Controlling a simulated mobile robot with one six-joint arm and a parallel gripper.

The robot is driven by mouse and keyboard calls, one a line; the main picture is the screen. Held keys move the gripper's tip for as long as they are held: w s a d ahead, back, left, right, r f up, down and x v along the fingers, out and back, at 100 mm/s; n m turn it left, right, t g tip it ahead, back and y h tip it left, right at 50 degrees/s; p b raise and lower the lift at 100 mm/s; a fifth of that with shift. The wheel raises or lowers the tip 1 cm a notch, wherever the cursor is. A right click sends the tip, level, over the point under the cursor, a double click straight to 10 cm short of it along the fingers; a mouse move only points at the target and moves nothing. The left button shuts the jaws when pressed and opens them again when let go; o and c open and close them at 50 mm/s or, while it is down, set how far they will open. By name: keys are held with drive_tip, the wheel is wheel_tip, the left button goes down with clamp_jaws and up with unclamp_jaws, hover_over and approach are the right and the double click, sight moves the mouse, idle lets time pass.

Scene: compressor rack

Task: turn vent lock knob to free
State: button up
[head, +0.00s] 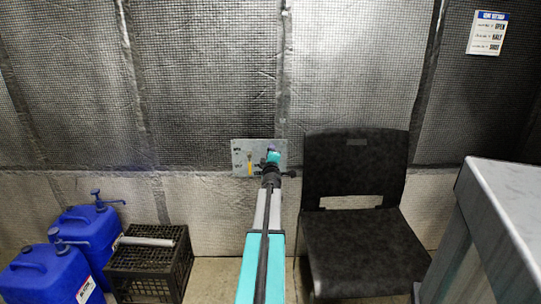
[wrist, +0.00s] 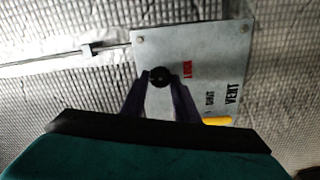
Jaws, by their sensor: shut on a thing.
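The vent panel is a grey plate (wrist: 215,55) on the quilted wall, tilted in the wrist view; it also shows in the head view (head: 239,146). A small round black knob (wrist: 160,76) sits near its left edge, with a short red label beside it. My gripper (wrist: 160,84) has its two dark fingers shut on this knob, one on each side. A yellow handle (wrist: 217,121) is partly hidden behind the right finger; it also shows in the head view (head: 249,168). In the head view my gripper (head: 271,168) covers the knob.
A black chair (head: 355,185) stands right of my arm. A grey-topped table (head: 505,205) is at the far right. Blue jugs (head: 90,235) and a black crate (head: 150,265) stand at the left. A thin rod (wrist: 65,58) runs along the wall left of the plate.

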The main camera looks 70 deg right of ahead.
drive_tip(key=shift+s+f+n, duration=0.1)
drive_tip(key=shift+n, duration=0.4)
drive_tip(key=o, duration=1.1)
drive_tip(key=shift+c, duration=0.2)
drive_tip(key=v, duration=1.3)
drive_tip(key=shift+s+a, duration=0.2)
drive_tip(key=shift+a, duration=0.2)
drive_tip(key=shift+w, duration=0.1)
